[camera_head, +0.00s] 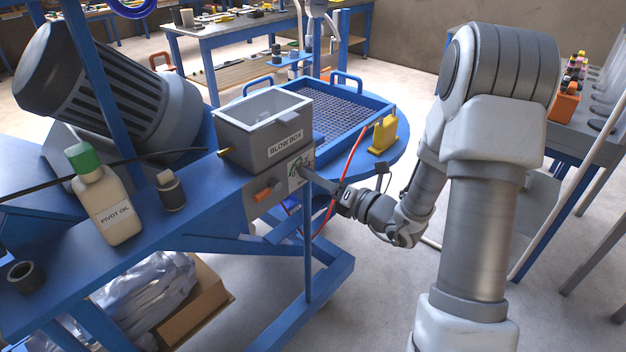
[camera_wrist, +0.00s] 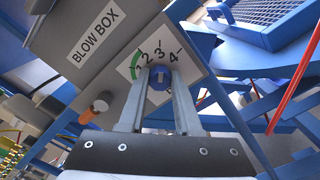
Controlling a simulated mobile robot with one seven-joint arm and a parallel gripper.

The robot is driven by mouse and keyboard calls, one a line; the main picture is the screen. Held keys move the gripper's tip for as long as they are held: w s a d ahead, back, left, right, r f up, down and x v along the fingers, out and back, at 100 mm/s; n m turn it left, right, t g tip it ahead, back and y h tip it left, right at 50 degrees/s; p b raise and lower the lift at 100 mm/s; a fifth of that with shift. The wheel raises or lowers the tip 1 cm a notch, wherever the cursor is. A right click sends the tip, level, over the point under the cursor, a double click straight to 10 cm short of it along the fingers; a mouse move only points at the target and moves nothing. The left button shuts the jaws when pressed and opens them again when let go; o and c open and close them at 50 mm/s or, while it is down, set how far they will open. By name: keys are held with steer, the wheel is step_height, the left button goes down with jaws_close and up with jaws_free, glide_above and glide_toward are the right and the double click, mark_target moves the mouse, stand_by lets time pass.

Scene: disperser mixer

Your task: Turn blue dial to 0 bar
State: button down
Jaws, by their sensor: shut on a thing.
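The blue dial (camera_wrist: 160,84) is on a white scale plate (camera_wrist: 152,56) on the front of the grey box marked BLOW BOX (camera_wrist: 92,42). The plate shows the numbers 1 to 4 and a green arc by the 1. My gripper (camera_wrist: 161,74) is shut on the dial, one finger on each side of it. The dial's pointer position cannot be read, since the fingers cover part of it. In the head view my gripper (camera_head: 307,174) reaches the plate from the right, and the dial is hard to make out there.
An orange knob (camera_wrist: 100,107) sits left of the dial on the same box. A red hose (camera_head: 343,172) hangs close to my wrist. A yellow object (camera_head: 384,134) and a blue mesh tray (camera_head: 386,101) are behind. A Pivot Oil bottle (camera_head: 104,205) stands at left.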

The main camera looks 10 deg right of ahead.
steer(key=shift+f+n+b, duration=0.1)
steer(key=shift+n+b, duration=2.7)
steer(key=shift+n, duration=1.7)
steer(key=c, duration=0.6)
jaws_free()
steer(key=p+v, duration=0.2)
steer(key=v, duration=1.5)
steer(key=shift+s, duration=0.2)
